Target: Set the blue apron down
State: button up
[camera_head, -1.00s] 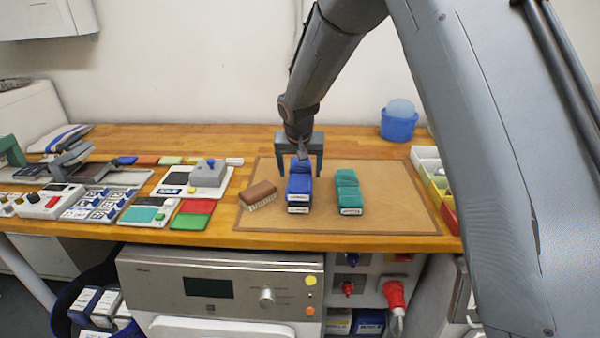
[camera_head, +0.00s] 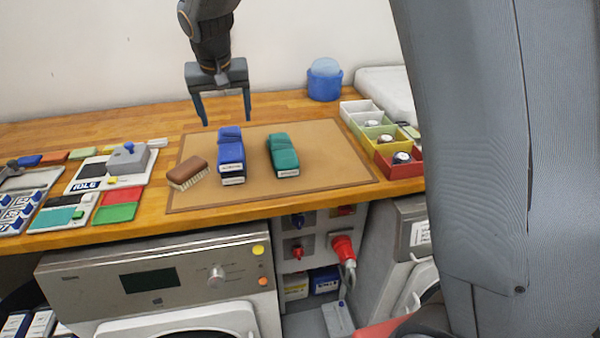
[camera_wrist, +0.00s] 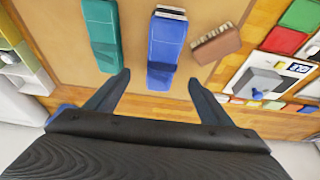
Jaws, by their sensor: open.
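The blue apron (camera_head: 230,152) is a folded blue bundle with a white label at its front end. My gripper (camera_head: 225,120) is open and empty, raised above and behind the blue apron. In the wrist view, the blue apron (camera_wrist: 165,45) lies ahead of my spread fingers (camera_wrist: 160,82), clear of them. A green folded bundle (camera_head: 283,155) lies on the mat to the right of the blue one.
A brown brush (camera_head: 188,172) lies left of the blue bundle. Colored bins (camera_head: 400,160) stand at the right, a blue bucket (camera_head: 324,82) at the back. A grey device (camera_head: 128,158) and colored pads (camera_head: 118,205) are at the left. The mat's right part is bare.

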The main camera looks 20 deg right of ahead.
jog(key=s+d+f+g, duration=0.1)
jog(key=s+d+f, duration=0.2)
jog(key=s+d, duration=0.3)
jog(key=s+d+f+g, duration=0.1)
jog(key=s+d+f, duration=0.3)
jog(key=s+d, duration=0.3)
jog(key=s+d+f+g, duration=0.1)
jog(key=s+d+f, duration=0.3)
jog(key=s, duration=1)
jog(key=d, duration=0.2)
jog(key=shift+s+d, duration=0.3)
jog(key=shift+s, duration=0.1)
